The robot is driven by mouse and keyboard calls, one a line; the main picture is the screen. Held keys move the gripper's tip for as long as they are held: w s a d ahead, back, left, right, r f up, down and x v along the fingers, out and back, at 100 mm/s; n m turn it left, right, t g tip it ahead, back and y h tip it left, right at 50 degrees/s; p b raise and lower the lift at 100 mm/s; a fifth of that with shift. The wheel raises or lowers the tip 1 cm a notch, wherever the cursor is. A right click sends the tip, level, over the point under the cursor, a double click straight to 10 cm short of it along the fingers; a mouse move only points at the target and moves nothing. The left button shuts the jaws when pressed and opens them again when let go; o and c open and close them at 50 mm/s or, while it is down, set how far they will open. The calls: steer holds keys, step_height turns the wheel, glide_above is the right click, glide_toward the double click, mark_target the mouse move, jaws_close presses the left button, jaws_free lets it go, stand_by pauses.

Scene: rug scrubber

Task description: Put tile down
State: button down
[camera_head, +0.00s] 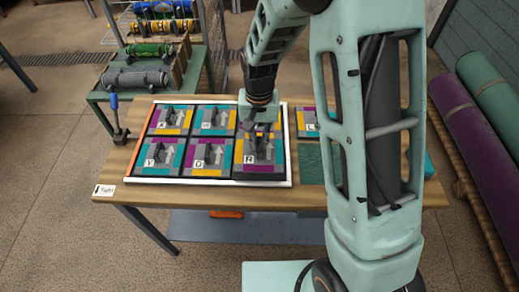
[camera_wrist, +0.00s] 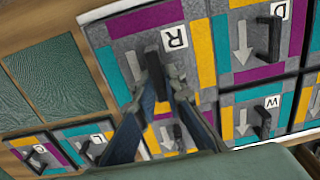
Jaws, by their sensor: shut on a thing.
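The tile marked R (camera_head: 241,172) is at the lower right of the white-edged frame (camera_head: 205,182), beside the tile marked D (camera_head: 199,168). It has grey, purple, teal and yellow patches and a dark upright handle. My gripper (camera_head: 262,138) is over this tile and shut on its handle. In the wrist view my gripper (camera_wrist: 163,92) has its fingers around the handle of the R tile (camera_wrist: 140,22). The tile looks level and in line with its neighbours. I cannot tell whether it touches the frame's floor or is slightly raised.
Several similar tiles fill the frame's other places. Tiles marked L (camera_wrist: 90,146) and Q (camera_wrist: 39,153) lie outside it, near dark green mats (camera_wrist: 50,75). A rack of rolls (camera_head: 150,55) stands behind left. Rolled rugs (camera_head: 470,120) are at right.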

mark_target(260, 142)
steer(key=shift+w+f+b, duration=0.15)
steer(key=shift+f+b, duration=0.4)
steer(key=shift+f, duration=0.35)
steer(key=shift+w+f+b, duration=0.15)
steer(key=shift+f+b, duration=0.35)
steer(key=shift+f, duration=0.4)
steer(key=shift+f, duration=0.2)
steer(key=c, duration=2)
jaws_free()
steer(key=shift+r, duration=0.2)
step_height(260, 142, up, 12)
steer(key=shift+r+p, duration=0.1)
steer(key=shift+p, duration=0.25)
steer(key=shift+d, duration=0.1)
